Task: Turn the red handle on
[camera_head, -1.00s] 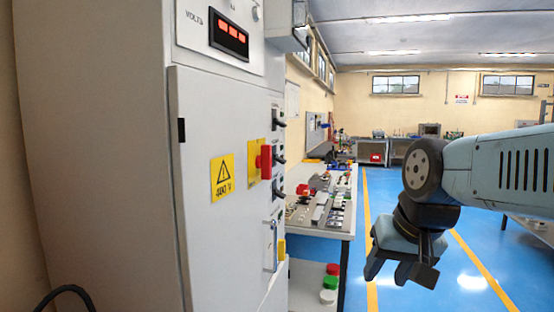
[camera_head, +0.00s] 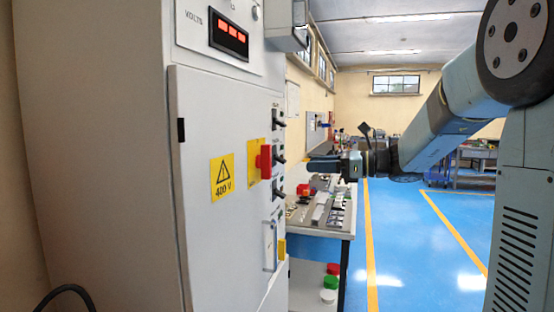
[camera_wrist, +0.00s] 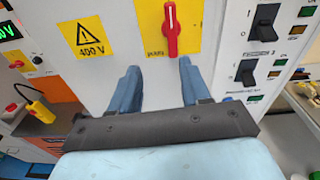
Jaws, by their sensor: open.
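The red handle (camera_head: 265,162) sits on a yellow plate on the front of the grey cabinet (camera_head: 200,250). In the wrist view the red handle (camera_wrist: 171,28) stands upright, its long axis vertical, on its yellow plate (camera_wrist: 150,40). My gripper (camera_head: 310,167) is to the right of the handle in the head view and points at the cabinet. In the wrist view my gripper (camera_wrist: 158,78) is open, its two fingers apart and empty. The handle lies above and between the fingertips, not touched by them.
Black switches (camera_wrist: 262,22) sit right of the handle, with another switch (camera_wrist: 246,72) below. A yellow 400 V sign (camera_head: 222,176) is to the left. A workbench (camera_head: 320,225) with parts stands beyond the cabinet. The blue floor (camera_head: 400,250) is clear.

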